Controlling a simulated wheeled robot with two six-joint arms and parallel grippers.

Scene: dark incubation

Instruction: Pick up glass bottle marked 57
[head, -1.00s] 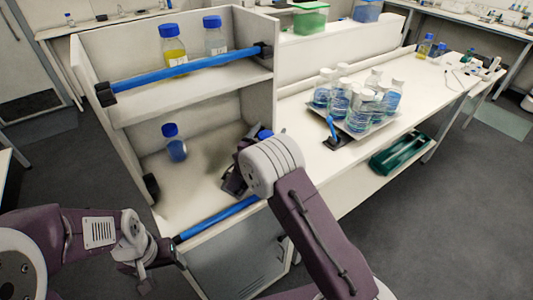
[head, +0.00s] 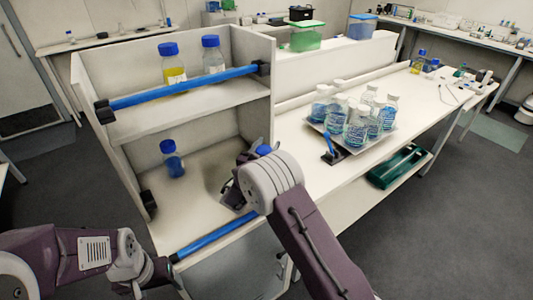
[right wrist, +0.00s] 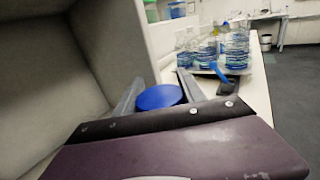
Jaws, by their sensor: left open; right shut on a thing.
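My right gripper (head: 236,192) is in the lower bay of the white shelf unit (head: 205,205), partly hidden by my right arm. It is shut on a blue-capped bottle. Its blue cap (right wrist: 160,97) shows between the two fingers in the right wrist view, and part of the cap (head: 264,150) shows behind my wrist in the head view. The bottle's body and any number on it are hidden. Another blue-capped bottle (head: 173,160) stands to the left in the same bay. My left gripper (head: 150,285) is open and empty at the lower left, in front of the unit.
A blue bar (head: 185,87) runs across the upper shelf before a yellow-filled bottle (head: 172,65) and a clear bottle (head: 213,57). A lower blue bar (head: 215,236) lies along the bay's front edge. A tray (head: 350,147) of several bottles stands on the bench to the right.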

